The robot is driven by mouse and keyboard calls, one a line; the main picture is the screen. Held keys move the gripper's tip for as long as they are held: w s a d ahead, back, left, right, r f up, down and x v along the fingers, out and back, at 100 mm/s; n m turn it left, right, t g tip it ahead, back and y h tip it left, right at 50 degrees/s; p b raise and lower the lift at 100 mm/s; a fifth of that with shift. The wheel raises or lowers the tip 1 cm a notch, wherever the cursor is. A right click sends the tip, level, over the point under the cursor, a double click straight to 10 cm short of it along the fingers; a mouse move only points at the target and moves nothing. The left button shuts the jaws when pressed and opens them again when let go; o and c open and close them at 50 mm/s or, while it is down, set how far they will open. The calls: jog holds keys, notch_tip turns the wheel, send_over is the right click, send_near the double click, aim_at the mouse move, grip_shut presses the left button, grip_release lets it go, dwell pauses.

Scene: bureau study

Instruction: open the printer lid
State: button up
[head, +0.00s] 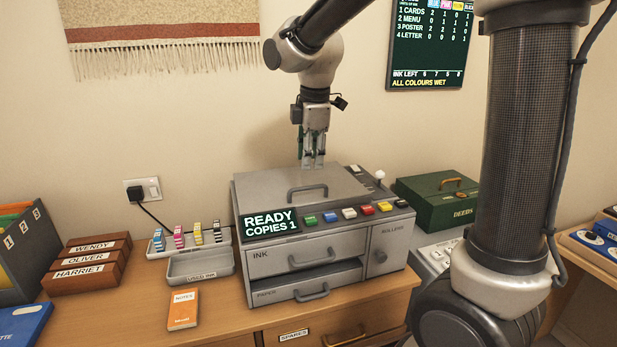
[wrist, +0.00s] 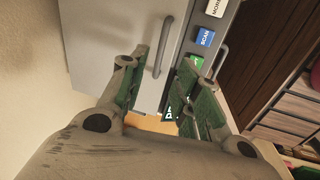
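The grey printer (head: 330,240) stands on the wooden desk, its front display reading "READY COPIES 1". Its flat lid (head: 270,187) lies shut on top and has a bar handle (head: 307,191) near the front. My gripper (head: 313,165) points down above the back of the lid, behind the handle in the head view, with nothing between its fingers. In the wrist view, the green-padded fingers (wrist: 160,98) are spread apart. The lid handle (wrist: 164,47) shows there beyond the fingers, apart from them. The ink drawer and paper drawer are on the printer's front.
A green deeds box (head: 438,203) stands right of the printer. Ink cartridges in a tray (head: 160,252), a used-ink tray (head: 200,265), an orange notebook (head: 183,309) and wooden name boxes (head: 85,270) lie to the left. The wall is close behind.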

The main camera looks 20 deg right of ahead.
aim_at(309, 188)
jog(key=shift+n, duration=0.4)
jog(key=f, duration=0.2)
jog(key=w+f, duration=0.1)
jog(key=f, duration=0.4)
jog(key=shift+w+f, duration=0.2)
jog(key=shift+f, duration=0.15)
grip_shut()
